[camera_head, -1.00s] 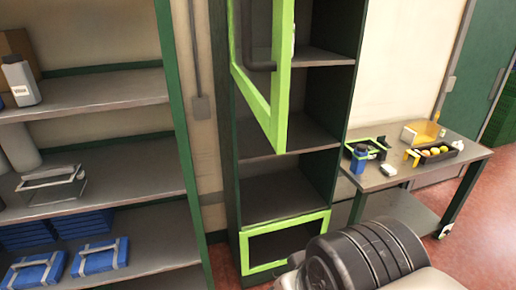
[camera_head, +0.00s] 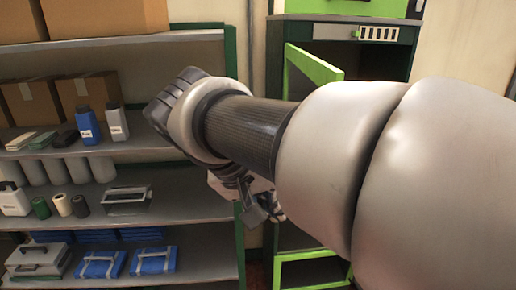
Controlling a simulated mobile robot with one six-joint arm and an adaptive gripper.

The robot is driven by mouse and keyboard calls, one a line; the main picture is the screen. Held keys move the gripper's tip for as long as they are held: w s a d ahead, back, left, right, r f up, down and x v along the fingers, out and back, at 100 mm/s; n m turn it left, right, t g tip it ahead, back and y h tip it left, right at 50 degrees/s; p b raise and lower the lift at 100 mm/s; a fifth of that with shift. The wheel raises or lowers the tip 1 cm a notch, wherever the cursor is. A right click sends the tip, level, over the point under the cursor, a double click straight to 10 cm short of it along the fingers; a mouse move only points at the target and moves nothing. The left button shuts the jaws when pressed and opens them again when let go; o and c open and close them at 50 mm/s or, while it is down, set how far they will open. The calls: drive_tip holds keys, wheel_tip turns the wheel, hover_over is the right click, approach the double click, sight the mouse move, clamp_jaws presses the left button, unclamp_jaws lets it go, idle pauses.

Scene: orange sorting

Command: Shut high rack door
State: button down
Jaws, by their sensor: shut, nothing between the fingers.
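The high rack door (camera_head: 314,65) is a bright green frame on the tall dark rack (camera_head: 385,62). It stands swung open toward me; only its upper part shows above my arm, and the rest is hidden. My arm crosses the view from the right in front of the rack. My gripper (camera_head: 264,212) hangs below the wrist, left of the rack's middle, small and partly hidden by the arm. It is shut and empty. I cannot tell whether it touches the door.
A lower green-framed door (camera_head: 311,271) shows at the rack's bottom. A green panel (camera_head: 345,8) is at its top. On the left, a shelf unit (camera_head: 185,190) holds cardboard boxes (camera_head: 35,103), bottles and blue cases (camera_head: 155,260). Its edge stands close to my gripper.

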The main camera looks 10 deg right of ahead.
drive_tip(key=w+d+f+p, duration=0.1)
drive_tip(key=w+d+f, duration=0.3)
drive_tip(key=d, duration=0.3)
drive_tip(key=shift+w+f+h, duration=0.2)
drive_tip(key=shift+f+h, duration=0.2)
drive_tip(key=shift+f, duration=0.15)
drive_tip(key=shift+d, duration=0.15)
